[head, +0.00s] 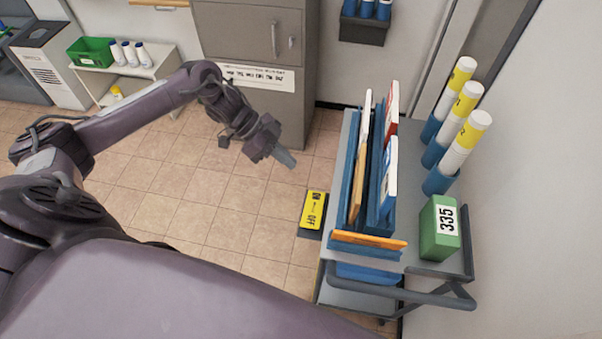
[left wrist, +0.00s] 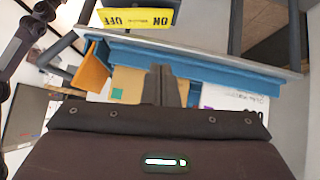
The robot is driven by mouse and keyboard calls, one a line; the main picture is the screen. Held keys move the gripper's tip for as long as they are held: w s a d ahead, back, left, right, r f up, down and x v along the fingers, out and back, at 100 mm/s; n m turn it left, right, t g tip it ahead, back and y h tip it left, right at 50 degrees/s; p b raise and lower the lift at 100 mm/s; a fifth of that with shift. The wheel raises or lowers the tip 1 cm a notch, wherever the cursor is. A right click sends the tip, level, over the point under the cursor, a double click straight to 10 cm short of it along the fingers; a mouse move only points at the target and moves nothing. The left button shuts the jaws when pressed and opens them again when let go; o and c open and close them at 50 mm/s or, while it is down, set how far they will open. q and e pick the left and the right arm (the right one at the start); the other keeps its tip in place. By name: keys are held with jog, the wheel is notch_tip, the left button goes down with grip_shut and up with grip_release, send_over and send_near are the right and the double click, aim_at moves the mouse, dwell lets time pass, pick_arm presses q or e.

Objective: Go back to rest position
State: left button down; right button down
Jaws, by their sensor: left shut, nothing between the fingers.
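My left gripper (head: 284,158) is shut and empty, held in the air over the tiled floor to the left of the cart. Its closed fingers also show in the left wrist view (left wrist: 163,88), in front of the blue holder with envelopes. My left arm reaches in from the left with its elbow bent. My right gripper is not in view.
A grey cart (head: 345,160) on the right carries a blue file rack (head: 380,215), a green box marked 335 (head: 440,228) and white tubes with yellow bands (head: 467,135). A yellow ON/OFF panel (head: 313,210) sits at its left side. A grey cabinet (head: 250,40) stands behind. Open floor lies left of the cart.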

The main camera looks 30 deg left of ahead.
pick_arm(q)
jog(key=shift+v, duration=1.15)
jog(key=w+d+f+n+t, duration=0.1)
jog(key=w+f+t, duration=0.1)
jog(key=f, duration=0.4)
jog(key=w+d+f+n+t, duration=0.1)
jog(key=w+d+f+n, duration=0.1)
jog(key=f, duration=0.4)
jog(key=s+a+f+n+t+y, duration=0.1)
jog(key=s+f+n+t+y, duration=0.25)
jog(key=f, duration=1.45)
jog(key=s+d+f+n+g+y, duration=0.1)
jog(key=s+f, duration=0.5)
jog(key=s, duration=0.6)
jog(key=s+d+f+n+g+y, duration=0.1)
jog(key=s+f, duration=0.5)
jog(key=s, duration=0.6)
jog(key=s+d+f+n+g+y, duration=0.1)
jog(key=s+f+n+g+y, duration=0.2)
jog(key=s, duration=0.9)
notch_tip(320, 180, down, 4)
jog(key=shift+s+r+g, duration=0.25)
jog(key=shift+g, duration=0.7)
